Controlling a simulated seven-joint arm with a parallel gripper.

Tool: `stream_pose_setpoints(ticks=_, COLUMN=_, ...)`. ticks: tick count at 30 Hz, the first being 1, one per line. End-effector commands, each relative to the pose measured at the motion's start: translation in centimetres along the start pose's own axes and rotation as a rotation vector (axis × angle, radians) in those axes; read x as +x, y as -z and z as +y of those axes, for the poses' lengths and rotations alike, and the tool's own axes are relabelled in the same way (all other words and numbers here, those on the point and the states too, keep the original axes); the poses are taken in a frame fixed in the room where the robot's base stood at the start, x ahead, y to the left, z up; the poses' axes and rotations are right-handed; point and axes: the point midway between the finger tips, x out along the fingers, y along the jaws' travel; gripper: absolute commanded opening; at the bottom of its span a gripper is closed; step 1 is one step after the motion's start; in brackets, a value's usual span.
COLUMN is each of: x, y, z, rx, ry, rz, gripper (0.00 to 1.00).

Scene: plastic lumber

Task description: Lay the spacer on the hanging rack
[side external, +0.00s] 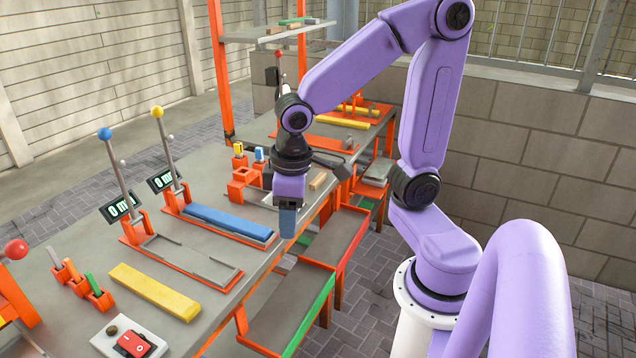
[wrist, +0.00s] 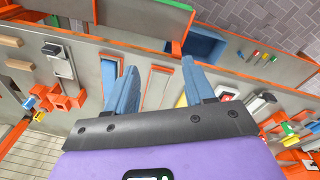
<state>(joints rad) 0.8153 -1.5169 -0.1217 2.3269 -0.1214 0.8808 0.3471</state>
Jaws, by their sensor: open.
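No piece is marked as the spacer. A small tan block (side external: 318,181) lies on the bench beyond my gripper, and tan blocks (wrist: 12,42) show at the left of the wrist view; I cannot tell whether one is the spacer. A raised grey shelf (side external: 255,35) on orange posts, with small blocks on it, stands at the back and may be the hanging rack. My gripper (side external: 288,222) points down above the bench's right edge. In the wrist view its blue fingers (wrist: 158,68) are apart with nothing held between them.
A blue plank (side external: 230,222) and a yellow plank (side external: 155,291) lie on the bench, with upright ball-topped levers behind. Trays with a green edge (side external: 318,315) and a red edge (side external: 352,245) sit below the bench's right side. A red switch (side external: 133,344) is near the front.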

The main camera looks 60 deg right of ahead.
Motion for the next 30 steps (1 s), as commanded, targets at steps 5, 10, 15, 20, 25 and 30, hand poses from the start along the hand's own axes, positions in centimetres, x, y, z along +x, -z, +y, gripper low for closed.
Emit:
stream_pose_setpoints(ticks=5, x=0.8, y=4.0, z=5.2, rx=0.331, ry=-0.058, rz=0.011, gripper=0.53)
stream_pose_setpoints(ticks=10, x=1.6, y=6.5, z=11.1, rx=0.641, ry=-0.115, rz=0.027, gripper=0.53)
stream_pose_setpoints(ticks=15, x=2.5, y=7.5, z=17.6, rx=0.948, ry=-0.176, rz=0.043, gripper=0.53)
stream_pose_setpoints(ticks=20, x=3.5, y=7.0, z=24.1, rx=1.233, ry=-0.239, rz=0.06, gripper=0.53)
stream_pose_setpoints(ticks=25, x=4.5, y=4.8, z=30.9, rx=1.532, ry=-0.31, rz=0.083, gripper=0.53)
stream_pose_setpoints(ticks=30, x=5.4, y=1.5, z=36.4, rx=1.783, ry=-0.375, rz=0.105, gripper=0.53)
